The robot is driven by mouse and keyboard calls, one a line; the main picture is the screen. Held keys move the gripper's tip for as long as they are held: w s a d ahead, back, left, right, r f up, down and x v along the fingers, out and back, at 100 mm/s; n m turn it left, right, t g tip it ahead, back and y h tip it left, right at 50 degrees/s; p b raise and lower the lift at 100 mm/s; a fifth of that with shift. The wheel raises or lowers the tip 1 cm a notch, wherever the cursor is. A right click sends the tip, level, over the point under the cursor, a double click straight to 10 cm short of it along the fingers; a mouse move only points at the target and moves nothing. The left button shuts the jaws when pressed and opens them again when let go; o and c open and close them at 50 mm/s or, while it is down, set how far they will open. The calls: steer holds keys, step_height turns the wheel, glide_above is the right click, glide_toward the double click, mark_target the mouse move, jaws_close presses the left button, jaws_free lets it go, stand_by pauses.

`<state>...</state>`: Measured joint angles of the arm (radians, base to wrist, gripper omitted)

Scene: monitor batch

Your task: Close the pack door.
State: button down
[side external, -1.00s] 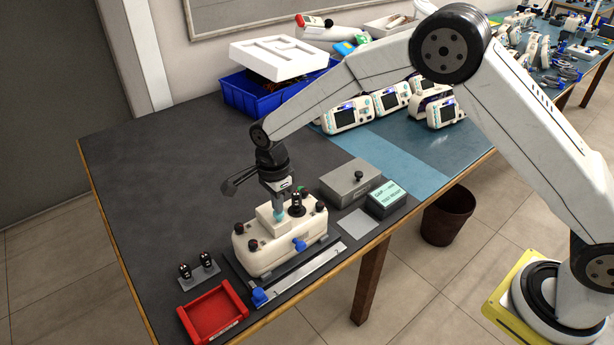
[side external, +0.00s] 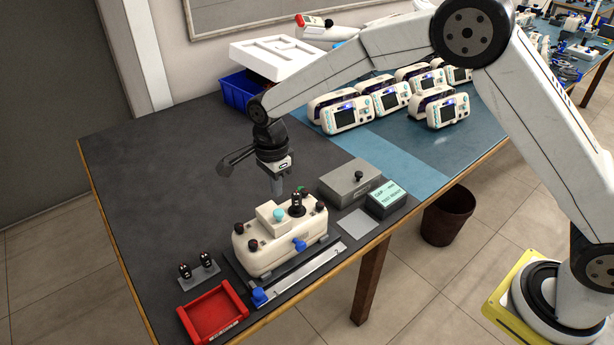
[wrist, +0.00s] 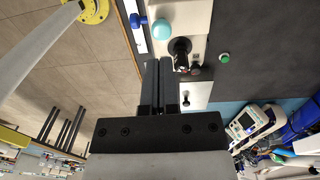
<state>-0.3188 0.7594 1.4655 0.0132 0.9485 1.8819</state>
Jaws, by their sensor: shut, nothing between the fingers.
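A cream monitor unit (side external: 285,249) lies on the dark table mat, with dark knobs and a blue knob (side external: 299,244) on its side. A raised cream block on top, which may be the pack door (side external: 265,220), carries a teal knob (side external: 279,214). I cannot tell how far the door is closed. My gripper (side external: 276,190) is shut and empty, pointing down above and just behind the teal knob, apart from it. In the wrist view the fingers (wrist: 158,66) are together; the teal knob (wrist: 162,29) shows beyond their tips, beside a black knob (wrist: 180,48).
A red tray (side external: 240,297) and a small plate with two black knobs (side external: 202,271) stand at left. A grey box (side external: 349,180) and a green-topped box (side external: 386,199) stand at right. Several finished monitors (side external: 346,116) stand behind. The mat's left side is clear.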

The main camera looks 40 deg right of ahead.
step_height(320, 180, up, 10)
stand_by(0.5)
steer(key=shift+d, duration=0.1)
steer(key=s+d+f+n+t, duration=0.1)
steer(key=s+d+f+n, duration=0.2)
steer(key=s+d+n, duration=0.5)
steer(key=s+d+f+n+t, duration=0.2)
steer(key=s+d+f+n, duration=0.2)
steer(key=s+d+n, duration=0.4)
steer(key=s+n, duration=0.2)
steer(key=s, duration=0.3)
steer(key=shift+s+d+f, duration=0.2)
steer(key=shift+s, duration=0.05)
stand_by(0.9)
